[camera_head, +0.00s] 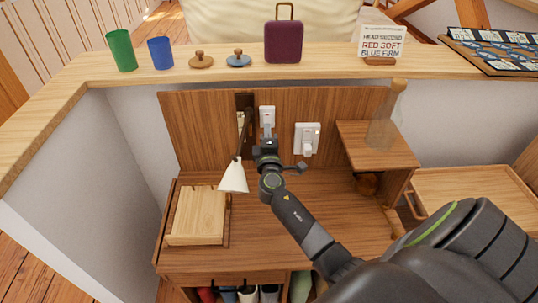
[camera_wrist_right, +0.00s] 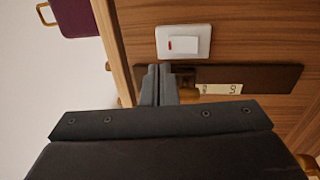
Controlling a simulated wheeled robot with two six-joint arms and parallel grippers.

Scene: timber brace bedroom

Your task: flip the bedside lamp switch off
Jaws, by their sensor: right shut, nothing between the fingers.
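The lamp (camera_head: 233,177) has a white cone shade on a thin dark arm and hangs from a dark wall plate (camera_head: 241,104) on the wooden back panel. A white switch (camera_head: 267,112) is on the panel just right of that plate. In the right wrist view the switch (camera_wrist_right: 184,42) shows a white rocker with a small red mark at one end. My right gripper (camera_head: 267,135) is shut and empty, its fingertips (camera_wrist_right: 158,67) close to the switch's edge. I cannot tell whether they touch it. My left gripper is not in view.
A white socket (camera_head: 307,139) with a plug is right of the switch. A wooden box (camera_head: 197,215) lies on the desk (camera_head: 255,247) at left. A small raised shelf (camera_head: 378,145) stands at right. The ledge above holds cups, lids, a purple case (camera_head: 284,42) and a sign (camera_head: 382,42).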

